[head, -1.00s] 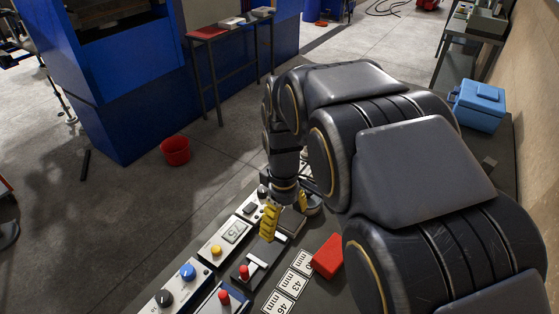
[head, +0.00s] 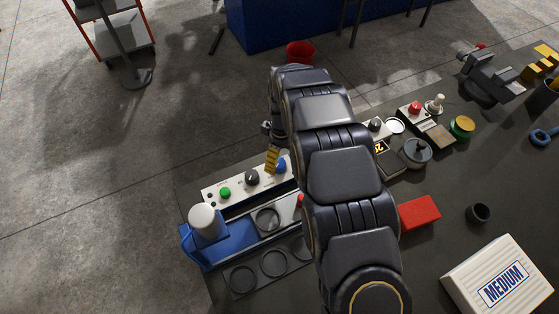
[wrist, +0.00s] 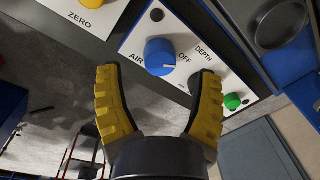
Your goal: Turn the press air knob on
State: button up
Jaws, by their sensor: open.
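The blue air knob (wrist: 160,56) sits on a white panel (wrist: 135,42) in the wrist view, between the words AIR and OFF. A pale mark shows on its side towards OFF. My gripper (wrist: 158,73) is open, its two yellow fingers spread wide. The knob shows beyond the fingertips, roughly centred in the gap; I cannot tell whether they touch it. In the head view the blue knob (head: 282,166) shows right beside my gripper (head: 271,160), partly covered by it.
A green button (head: 225,193) and a dark knob (head: 252,177) share the panel. A blue press with a white cylinder (head: 205,222) stands at the near left. A red block (head: 419,212) and a white MEDIUM box (head: 498,282) lie right of my arm.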

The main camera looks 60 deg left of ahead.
aim_at(281, 165)
jog(key=shift+f, duration=1.4)
jog(key=c, duration=1.1)
jog(key=shift+m, duration=0.3)
jog(key=m, duration=0.3)
jog(key=shift+d, duration=0.1)
jog(key=m, duration=0.9)
jog(key=shift+w+y, duration=0.1)
jog(key=shift+y, duration=0.3)
jog(key=shift+d+m, duration=0.1)
jog(key=shift+m, duration=2.4)
